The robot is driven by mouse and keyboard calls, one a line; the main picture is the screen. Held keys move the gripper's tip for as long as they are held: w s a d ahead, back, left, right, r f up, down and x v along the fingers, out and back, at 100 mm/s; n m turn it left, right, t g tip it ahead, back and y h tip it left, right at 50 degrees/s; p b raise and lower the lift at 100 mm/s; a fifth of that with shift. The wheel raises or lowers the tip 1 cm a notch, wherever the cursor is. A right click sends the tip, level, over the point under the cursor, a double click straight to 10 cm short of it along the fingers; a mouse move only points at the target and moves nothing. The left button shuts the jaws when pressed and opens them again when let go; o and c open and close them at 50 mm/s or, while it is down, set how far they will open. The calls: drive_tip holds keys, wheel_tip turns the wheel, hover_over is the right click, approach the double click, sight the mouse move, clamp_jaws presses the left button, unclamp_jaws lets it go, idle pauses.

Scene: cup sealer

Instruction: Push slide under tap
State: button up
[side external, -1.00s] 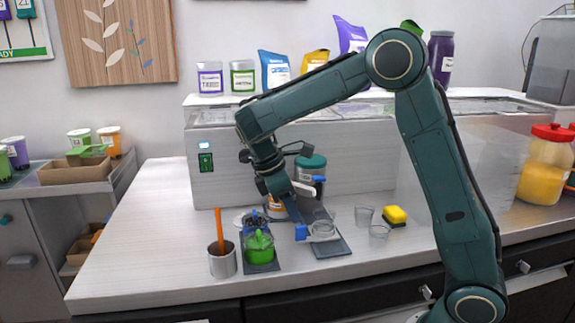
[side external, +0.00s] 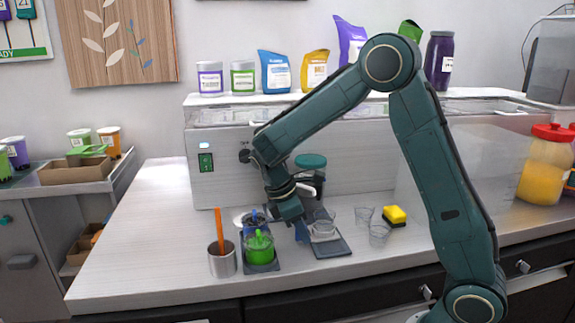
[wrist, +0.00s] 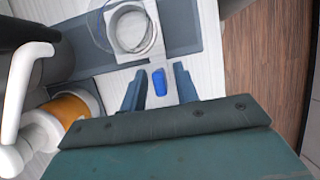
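The slide is a dark flat rail (side external: 337,248) with a pale ring holder (wrist: 152,24) on it and a clear cup (side external: 323,228) at the ring. A small blue block (wrist: 159,82), apparently its handle, stands at the near side of the ring. My gripper (wrist: 158,88) is open, with one finger on each side of the blue block and a visible gap to both. In the side view my gripper (side external: 299,221) points down just left of the ring and partly hides the block. The tap is hard to identify; a white curved handle (wrist: 27,72) shows at the wrist view's left.
A second dark rail (side external: 262,268) holds a green-filled cup (side external: 259,247) at left, beside a metal cup (side external: 222,262) with an orange stick.

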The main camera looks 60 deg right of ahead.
clamp_jaws()
drive_tip(key=shift+w+d, duration=1.7)
drive_tip(key=shift+r, duration=0.1)
drive_tip(key=shift+o, duration=0.8)
unclamp_jaws()
drive_tip(key=v, duration=1.1)
drive_tip(key=shift+r, duration=0.25)
